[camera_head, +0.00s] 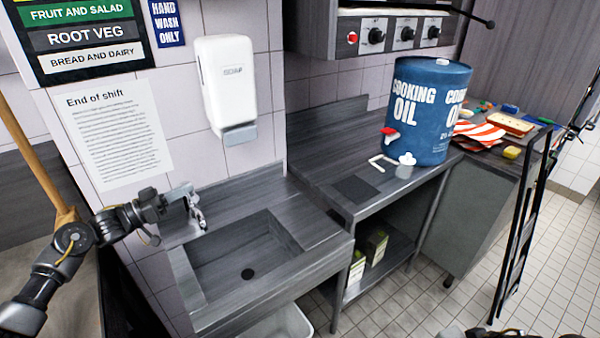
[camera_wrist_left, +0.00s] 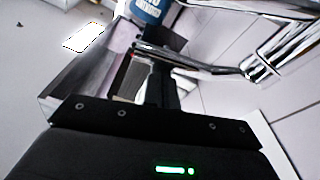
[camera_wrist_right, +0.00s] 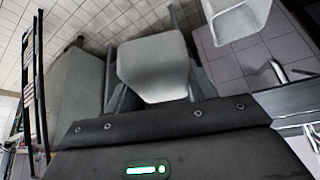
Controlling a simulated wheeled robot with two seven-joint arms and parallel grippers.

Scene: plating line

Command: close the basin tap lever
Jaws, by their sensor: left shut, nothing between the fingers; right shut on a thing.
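The chrome basin tap (camera_head: 197,212) stands at the back left corner of the grey basin (camera_head: 215,300). In the left wrist view its body (camera_wrist_left: 268,62) is at the right, and a thin chrome lever (camera_wrist_left: 205,62) runs left from it, across the front of my fingers. My left gripper (camera_head: 180,195) is shut and empty right at the tap; its fingers also show in the left wrist view (camera_wrist_left: 158,85). I cannot tell whether they touch the lever. My right gripper (camera_wrist_right: 157,98) is shut on a pale grey, rounded object (camera_wrist_right: 153,65), which I cannot identify.
A white soap dispenser (camera_head: 226,85) hangs above the basin. A blue cooking oil drum (camera_head: 420,120) stands on the counter to the right. A white bin (camera_head: 285,324) is under the basin.

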